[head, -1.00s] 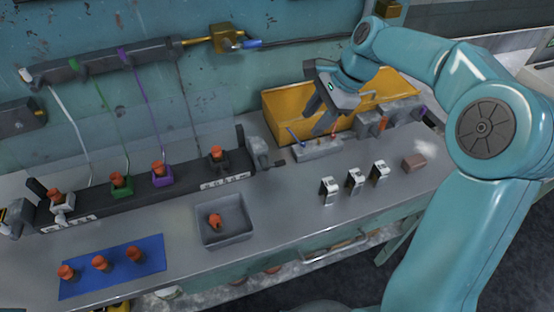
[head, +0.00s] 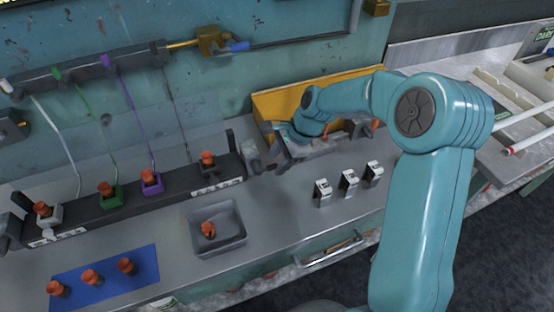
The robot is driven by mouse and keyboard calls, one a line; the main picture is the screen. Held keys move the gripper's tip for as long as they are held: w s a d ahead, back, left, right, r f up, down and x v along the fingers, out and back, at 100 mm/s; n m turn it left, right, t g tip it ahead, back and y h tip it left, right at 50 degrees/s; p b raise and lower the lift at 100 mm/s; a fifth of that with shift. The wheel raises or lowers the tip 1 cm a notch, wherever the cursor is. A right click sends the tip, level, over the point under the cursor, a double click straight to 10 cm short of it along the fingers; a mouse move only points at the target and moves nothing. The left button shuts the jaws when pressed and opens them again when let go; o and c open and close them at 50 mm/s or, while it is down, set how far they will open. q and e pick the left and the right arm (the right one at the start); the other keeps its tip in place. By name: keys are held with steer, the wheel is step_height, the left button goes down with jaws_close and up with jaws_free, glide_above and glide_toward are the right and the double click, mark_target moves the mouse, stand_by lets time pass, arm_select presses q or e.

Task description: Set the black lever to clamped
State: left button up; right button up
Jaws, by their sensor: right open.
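A long black rail (head: 130,203) lies on the bench with several orange-topped fittings along it. A grey clamp block (head: 250,157) sits at its right end, with a short dark lever (head: 271,168) that seems to stick out to the right; its end is partly hidden near my gripper. An upright black handle (head: 230,140) stands at the rail's right end, and another black handle (head: 21,201) leans at its left end. My right gripper (head: 272,146) is open and empty, just right of the clamp block. I cannot tell whether it touches the lever. My left gripper is out of view.
A yellow bin (head: 285,103) stands behind my right gripper. A grey tray (head: 218,241) with an orange piece and a blue mat (head: 101,276) with orange pieces lie in front. Several small white-and-black blocks (head: 348,180) stand at right.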

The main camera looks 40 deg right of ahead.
steer(key=shift+w+a+f, duration=0.1)
steer(key=shift+w+f, duration=0.2)
steer(key=shift+f, duration=0.2)
steer(key=shift+s+a+r, duration=0.1)
steer(key=shift+a, duration=0.05)
jaws_close()
